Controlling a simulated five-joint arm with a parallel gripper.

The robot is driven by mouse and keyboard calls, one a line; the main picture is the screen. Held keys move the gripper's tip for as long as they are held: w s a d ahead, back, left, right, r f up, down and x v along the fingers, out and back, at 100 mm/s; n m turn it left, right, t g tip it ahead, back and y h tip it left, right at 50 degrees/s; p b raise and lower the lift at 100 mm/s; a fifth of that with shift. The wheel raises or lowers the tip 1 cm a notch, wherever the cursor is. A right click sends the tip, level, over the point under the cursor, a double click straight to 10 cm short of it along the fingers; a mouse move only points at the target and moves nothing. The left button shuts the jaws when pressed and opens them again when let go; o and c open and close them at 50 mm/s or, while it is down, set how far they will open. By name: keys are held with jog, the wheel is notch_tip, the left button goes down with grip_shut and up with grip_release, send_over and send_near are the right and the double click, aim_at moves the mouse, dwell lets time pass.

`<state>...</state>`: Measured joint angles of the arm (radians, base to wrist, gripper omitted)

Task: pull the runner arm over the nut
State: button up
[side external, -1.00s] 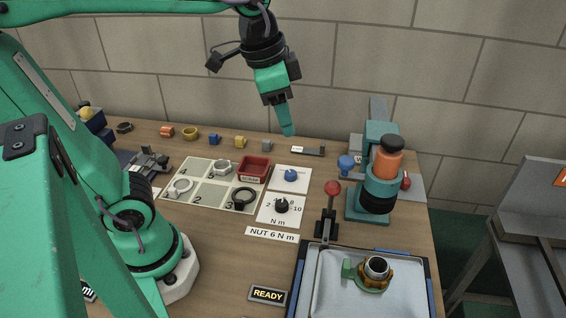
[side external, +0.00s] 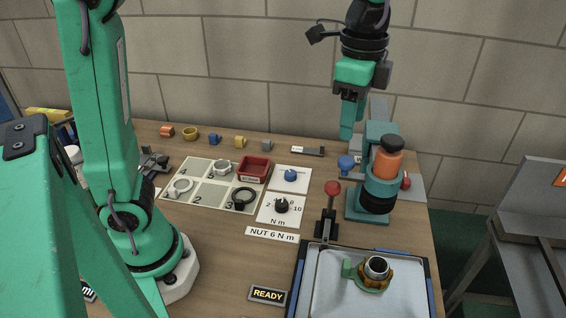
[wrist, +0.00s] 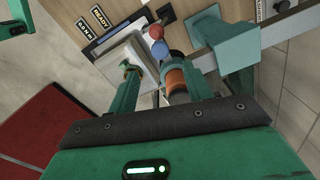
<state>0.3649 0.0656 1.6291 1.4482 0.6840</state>
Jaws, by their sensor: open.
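The nut (side external: 376,283) is a brass-coloured ring around a grey fitting with a green bracket, in the tray at the front right. The runner (side external: 387,163), an orange and black cylinder, stands in a teal holder behind the tray, apart from the nut. Its teal arm (side external: 381,130) has a blue ball (side external: 346,162) at its left. My gripper (side external: 349,130) is open and empty, up in the air near the arm and the blue ball.
The pale tray (side external: 327,296) has a dark blue rim. A red-knobbed lever (side external: 332,188) stands between tray and runner. A dial card (side external: 281,211), a numbered mat (side external: 207,194) and a red bin (side external: 254,168) lie left. Above the bench is free room.

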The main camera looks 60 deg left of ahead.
aim_at(347, 160)
jog(key=shift+f, duration=3.85)
grip_shut()
